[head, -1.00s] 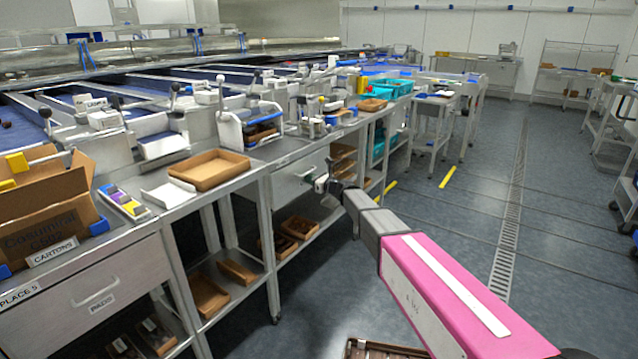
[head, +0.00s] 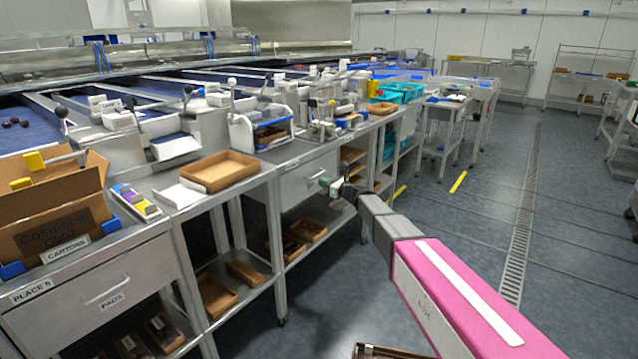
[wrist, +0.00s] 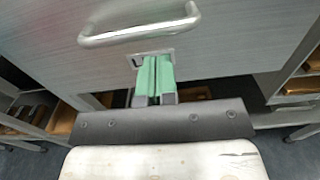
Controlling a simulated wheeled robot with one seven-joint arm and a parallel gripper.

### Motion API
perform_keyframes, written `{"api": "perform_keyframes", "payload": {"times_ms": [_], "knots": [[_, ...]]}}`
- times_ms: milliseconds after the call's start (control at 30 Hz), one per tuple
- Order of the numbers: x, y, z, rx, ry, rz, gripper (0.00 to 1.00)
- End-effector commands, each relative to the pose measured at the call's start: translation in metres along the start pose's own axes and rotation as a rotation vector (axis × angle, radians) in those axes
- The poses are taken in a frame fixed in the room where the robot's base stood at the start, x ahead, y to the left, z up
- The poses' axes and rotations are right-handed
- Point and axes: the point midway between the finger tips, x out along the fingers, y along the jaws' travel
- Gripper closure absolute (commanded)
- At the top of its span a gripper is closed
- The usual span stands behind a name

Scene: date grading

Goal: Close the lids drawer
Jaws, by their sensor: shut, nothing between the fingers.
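The drawer (head: 303,178) is a grey metal front under the bench, in the middle of the head view. In the wrist view its front (wrist: 230,50) fills the upper part, with a bar handle (wrist: 140,32) across it. A small label plate (wrist: 133,62) below the handle is mostly hidden by my fingers, so its word cannot be read. My gripper (wrist: 154,98) has its green fingers together and empty, pointing at the front just below the handle. It also shows at the drawer in the head view (head: 325,183). Contact and any remaining drawer gap cannot be told.
A second drawer (head: 95,290) labelled PADS is at the near left. A brown tray (head: 222,170) and a carton (head: 50,215) stand on the bench. Shelves below hold brown trays (head: 307,230). The floor (head: 440,225) to the right is largely clear.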

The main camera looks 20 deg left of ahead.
Motion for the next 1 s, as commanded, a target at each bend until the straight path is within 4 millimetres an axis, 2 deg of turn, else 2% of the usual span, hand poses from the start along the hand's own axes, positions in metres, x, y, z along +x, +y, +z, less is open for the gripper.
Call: {"api": "perform_keyframes", "payload": {"times_ms": [33,100,300,500,667,767,867,1000], "knots": [[-0.015,0.003,0.001,0.000,0.001,-0.003,1.00],[-0.031,0.003,0.001,0.000,0.001,-0.002,1.00],[-0.072,0.003,0.000,0.000,0.003,-0.002,1.00],[-0.098,0.002,-0.001,0.000,0.003,-0.002,1.00],[-0.109,0.003,-0.002,-0.010,0.008,0.000,1.00],[-0.120,0.008,-0.008,-0.070,0.044,0.013,1.00],[-0.142,0.017,-0.020,-0.194,0.116,0.044,1.00],[-0.188,0.035,-0.047,-0.447,0.269,0.131,1.00]]}}
